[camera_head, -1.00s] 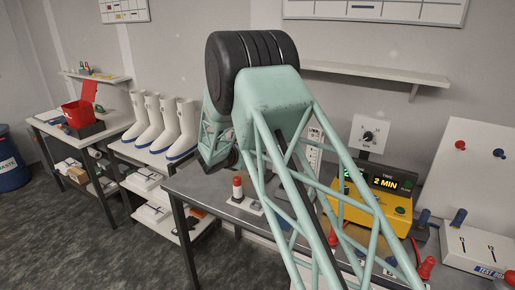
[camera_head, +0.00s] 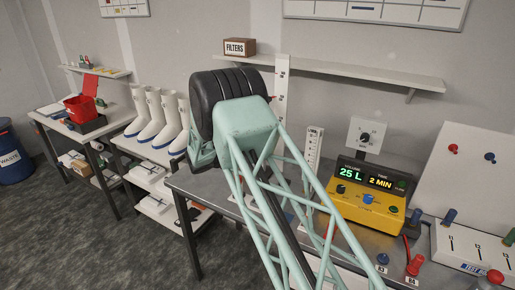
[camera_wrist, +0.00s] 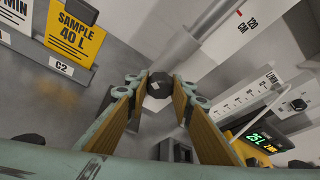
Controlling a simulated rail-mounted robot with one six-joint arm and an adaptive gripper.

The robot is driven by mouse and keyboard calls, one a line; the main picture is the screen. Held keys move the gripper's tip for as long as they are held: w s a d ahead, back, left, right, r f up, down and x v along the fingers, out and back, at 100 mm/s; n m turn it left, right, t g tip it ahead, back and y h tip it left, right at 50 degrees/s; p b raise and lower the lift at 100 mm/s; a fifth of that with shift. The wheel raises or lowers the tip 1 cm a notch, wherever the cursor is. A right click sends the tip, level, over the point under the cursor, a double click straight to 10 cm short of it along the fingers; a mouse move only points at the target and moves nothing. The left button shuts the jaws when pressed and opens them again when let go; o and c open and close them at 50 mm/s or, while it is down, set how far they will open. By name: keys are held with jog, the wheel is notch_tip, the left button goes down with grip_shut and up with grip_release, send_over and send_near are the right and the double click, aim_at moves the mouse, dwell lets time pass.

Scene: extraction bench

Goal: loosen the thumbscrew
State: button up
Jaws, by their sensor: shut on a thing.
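In the wrist view a dark faceted knob, seemingly the thumbscrew (camera_wrist: 159,86), sits between the fingertips of my gripper (camera_wrist: 158,92). The two fingers, with yellow-brown inner faces, are closed on it from either side. A pale grey post (camera_wrist: 183,52) runs up and right from behind the knob. My gripper's fingers and the knob are hidden behind my arm in the head view. How far the screw is turned cannot be told.
A tall white scale (camera_head: 282,92) and a flowmeter (camera_head: 314,148) stand close by my arm. A yellow pump unit (camera_head: 367,203) reads 25 L and 2 MIN. A FILTERS box (camera_head: 239,47) sits on the wall shelf. White boots (camera_head: 157,125) stand left.

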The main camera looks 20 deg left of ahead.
jog(key=shift+n+h+p, duration=0.3)
jog(key=shift+n, duration=0.1)
dwell(0.3)
jog(key=o, duration=0.9)
jog(key=shift+s+a, duration=0.1)
jog(key=shift+s, duration=0.05)
jog(key=shift+v, duration=5.85)
